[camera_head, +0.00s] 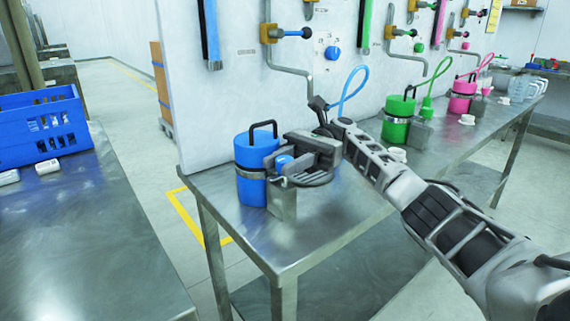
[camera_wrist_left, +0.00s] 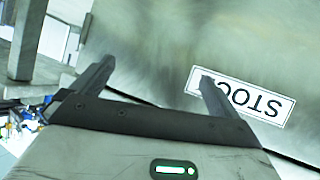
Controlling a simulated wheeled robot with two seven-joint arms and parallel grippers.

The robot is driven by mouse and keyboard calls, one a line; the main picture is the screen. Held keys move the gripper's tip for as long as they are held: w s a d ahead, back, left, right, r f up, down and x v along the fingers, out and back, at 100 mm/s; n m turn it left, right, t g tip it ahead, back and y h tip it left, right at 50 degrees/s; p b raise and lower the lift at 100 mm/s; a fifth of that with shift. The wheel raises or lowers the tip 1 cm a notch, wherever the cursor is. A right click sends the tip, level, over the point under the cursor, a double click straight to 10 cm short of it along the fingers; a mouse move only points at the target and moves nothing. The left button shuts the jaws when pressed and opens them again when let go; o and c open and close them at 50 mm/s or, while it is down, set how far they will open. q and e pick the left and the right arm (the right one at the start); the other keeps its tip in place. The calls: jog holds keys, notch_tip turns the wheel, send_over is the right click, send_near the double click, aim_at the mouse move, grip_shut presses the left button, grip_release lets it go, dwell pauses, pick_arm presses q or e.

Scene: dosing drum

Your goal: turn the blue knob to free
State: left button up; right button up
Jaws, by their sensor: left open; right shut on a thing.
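The blue knob (camera_head: 333,53) is a round knob on the white panel, with small marks around it that are too small to read. My right gripper (camera_head: 285,160) is below and left of the knob, apart from it. It is low over the near end of the steel table, shut on a blue piece (camera_head: 284,163) above a grey metal holder (camera_head: 283,200). The fingers partly hide the piece. My left gripper (camera_wrist_left: 156,72) is open and empty in the left wrist view, and is not in the head view.
A blue canister (camera_head: 251,187) stands left of my right gripper. A blue lever valve (camera_head: 291,33) and a blue hose (camera_head: 352,84) are near the knob. Green (camera_head: 396,130) and pink canisters stand farther along. A blue crate (camera_head: 40,125) sits on the left table.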

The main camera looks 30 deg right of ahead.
aim_at(285, 158)
jog(key=o, duration=0.9)
jog(key=shift+a, duration=0.1)
jog(key=shift+o, duration=0.2)
jog(key=shift+r, duration=0.25)
notch_tip(285, 158, up, 2)
jog(key=shift+r+p, duration=0.25)
jog(key=shift+p, duration=0.1)
pick_arm(q)
jog(key=shift+r+p, duration=0.45)
jog(key=shift+p, duration=0.2)
pick_arm(e)
jog(key=s+a+r, duration=0.7)
jog(key=s+r, duration=0.3)
jog(key=s, duration=0.2)
jog(key=shift+a, duration=0.15)
